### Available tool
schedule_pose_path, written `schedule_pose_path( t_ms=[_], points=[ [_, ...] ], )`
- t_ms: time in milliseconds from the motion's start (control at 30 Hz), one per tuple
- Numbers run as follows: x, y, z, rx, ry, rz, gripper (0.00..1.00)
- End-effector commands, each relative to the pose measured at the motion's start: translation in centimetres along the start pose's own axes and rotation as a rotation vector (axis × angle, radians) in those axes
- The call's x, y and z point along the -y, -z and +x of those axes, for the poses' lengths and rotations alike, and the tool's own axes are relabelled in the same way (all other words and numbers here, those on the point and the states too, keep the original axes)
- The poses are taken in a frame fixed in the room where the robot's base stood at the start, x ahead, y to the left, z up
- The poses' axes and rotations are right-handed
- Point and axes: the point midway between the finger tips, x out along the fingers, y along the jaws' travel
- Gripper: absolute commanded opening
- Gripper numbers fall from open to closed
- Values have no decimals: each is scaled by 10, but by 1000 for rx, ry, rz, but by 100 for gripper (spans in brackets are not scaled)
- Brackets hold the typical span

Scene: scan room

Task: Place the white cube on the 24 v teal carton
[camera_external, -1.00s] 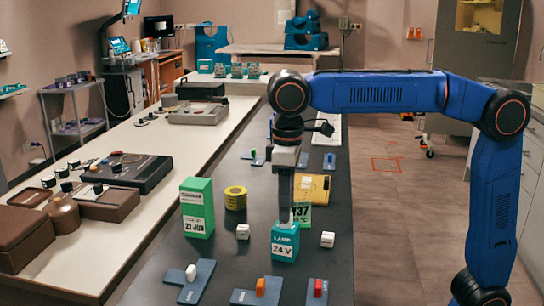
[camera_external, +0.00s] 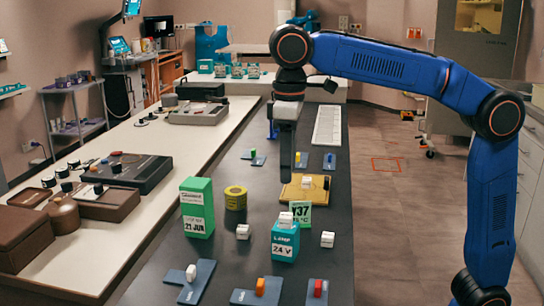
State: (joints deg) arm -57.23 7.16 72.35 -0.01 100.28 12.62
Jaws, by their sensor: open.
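The teal carton (camera_external: 285,244) marked "LAMP 24 V" stands upright on the dark bench in the external view.
A green carton (camera_external: 197,210) and a yellow tape roll (camera_external: 235,197) stand to the left. A green card box (camera_external: 301,216) is close behind the teal carton. Grey holders with coloured blocks lie in front.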

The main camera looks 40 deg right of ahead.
Motion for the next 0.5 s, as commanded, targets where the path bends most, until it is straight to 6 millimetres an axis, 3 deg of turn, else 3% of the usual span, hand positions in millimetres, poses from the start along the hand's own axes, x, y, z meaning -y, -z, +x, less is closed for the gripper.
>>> schedule_pose_path(
  t_ms=[167, 300, 500],
  points=[
    [-56, -24, 6, -34, 5, 70, 41],
    [-116, -60, 20, -78, 7, 154, 41],
    [-188, -123, 50, -142, -1, 274, 41]
  ],
)
